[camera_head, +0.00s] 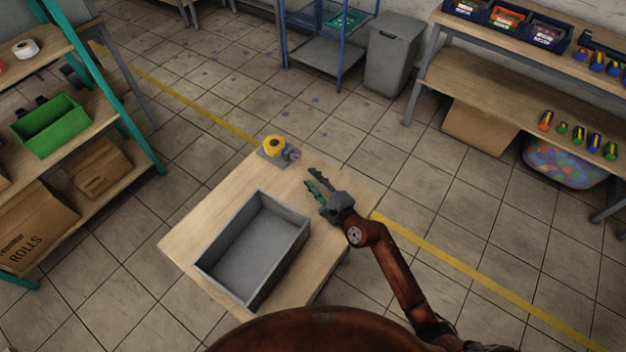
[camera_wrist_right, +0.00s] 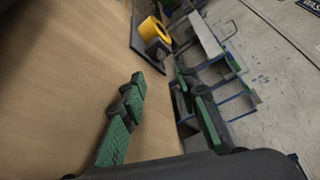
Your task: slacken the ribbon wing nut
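A yellow ribbon roll (camera_head: 273,144) sits on a small grey holder (camera_head: 268,156) at the far corner of the wooden table. A grey knob-like part (camera_head: 292,154), which looks like the wing nut, is on the holder's right side; its fine shape is too small to tell. In the right wrist view the yellow roll (camera_wrist_right: 154,30) and a dark part (camera_wrist_right: 158,48) beside it show at the top. My right gripper (camera_head: 313,178) has green fingers, spread apart and empty, a little right of and nearer than the holder. Its fingers also show in the right wrist view (camera_wrist_right: 162,100). My left gripper is not in view.
A grey open bin (camera_head: 213,270), seemingly empty, takes up the table's front middle. Bare wooden tabletop (camera_head: 222,200) lies between it and the holder. A shelf with a green crate (camera_head: 50,125) stands left; a workbench (camera_head: 490,85) stands right.

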